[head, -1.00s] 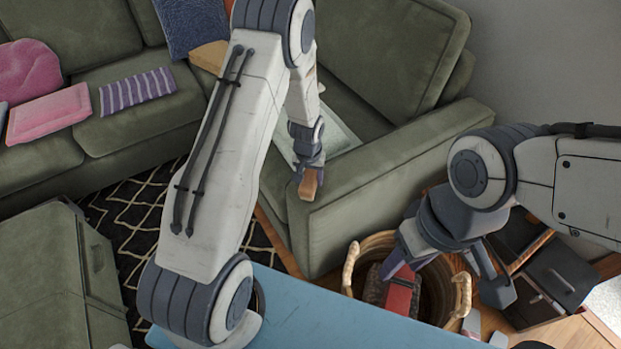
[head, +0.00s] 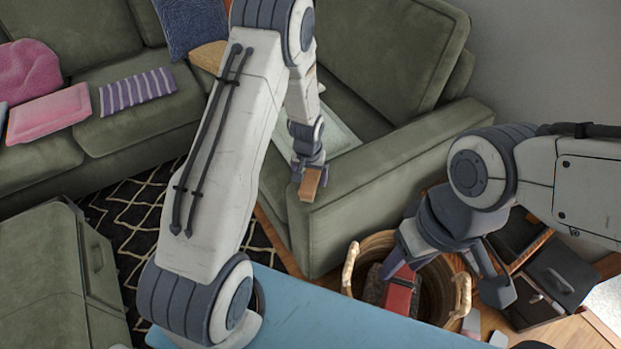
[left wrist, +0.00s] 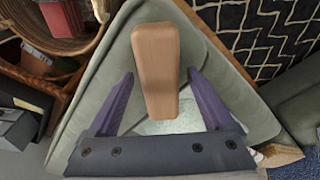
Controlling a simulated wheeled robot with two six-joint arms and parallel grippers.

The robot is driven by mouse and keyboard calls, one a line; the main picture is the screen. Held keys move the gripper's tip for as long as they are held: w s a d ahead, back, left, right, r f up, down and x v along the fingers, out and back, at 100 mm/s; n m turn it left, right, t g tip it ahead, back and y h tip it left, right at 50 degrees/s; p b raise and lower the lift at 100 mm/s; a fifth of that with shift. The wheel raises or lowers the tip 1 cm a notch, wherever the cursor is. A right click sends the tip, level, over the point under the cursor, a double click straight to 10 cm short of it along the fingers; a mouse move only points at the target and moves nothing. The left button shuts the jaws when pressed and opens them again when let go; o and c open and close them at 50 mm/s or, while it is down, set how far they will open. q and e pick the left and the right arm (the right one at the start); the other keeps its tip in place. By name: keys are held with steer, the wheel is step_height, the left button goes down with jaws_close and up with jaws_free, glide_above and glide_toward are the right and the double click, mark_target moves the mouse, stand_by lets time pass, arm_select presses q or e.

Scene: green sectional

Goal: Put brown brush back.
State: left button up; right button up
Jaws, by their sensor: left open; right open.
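The brown brush (head: 311,184) is at the front end of the sofa's armrest in the head view. In the left wrist view the brush (left wrist: 157,65) is a smooth tan-brown block, lying lengthwise between the two purple fingers. My left gripper (head: 309,174) is open around it; the left wrist view shows a gap on each side of the brush between the fingers (left wrist: 160,92). Whether the brush rests fully on the armrest is unclear. My right gripper (head: 440,272) is open and empty above the woven basket (head: 352,268).
The basket holds a red item (head: 398,296) and other dark things. Dark boxes (head: 562,274) stand right of it. The green sofa (head: 355,215) spans the back, with several cushions. A patterned rug (head: 128,215) lies at left.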

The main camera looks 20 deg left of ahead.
mark_target(309, 181)
arm_select(q)
steer(key=s+d+r+m, duration=0.1)
steer(key=s+d+r, duration=0.2)
steer(key=r, duration=0.5)
steer(key=s+d+r+m, duration=0.1)
steer(key=s+d+r, duration=0.15)
steer(key=r, duration=0.55)
steer(key=s+d+r+m, duration=0.2)
steer(key=s+d+r, duration=0.1)
steer(key=s, duration=0.4)
steer(key=s+d+r+m+g, duration=0.1)
steer(key=s+d+r+m, duration=0.1)
steer(key=s, duration=0.6)
steer(key=s+d+r+m+h, duration=0.1)
steer(key=s+d+r, duration=0.3)
steer(key=s, duration=0.4)
steer(key=shift+s+d+r+m+g+p, duration=0.2)
steer(key=shift+d+r+m+g+p, duration=0.25)
steer(key=shift+m, duration=0.45)
steer(key=shift+d+f, duration=0.1)
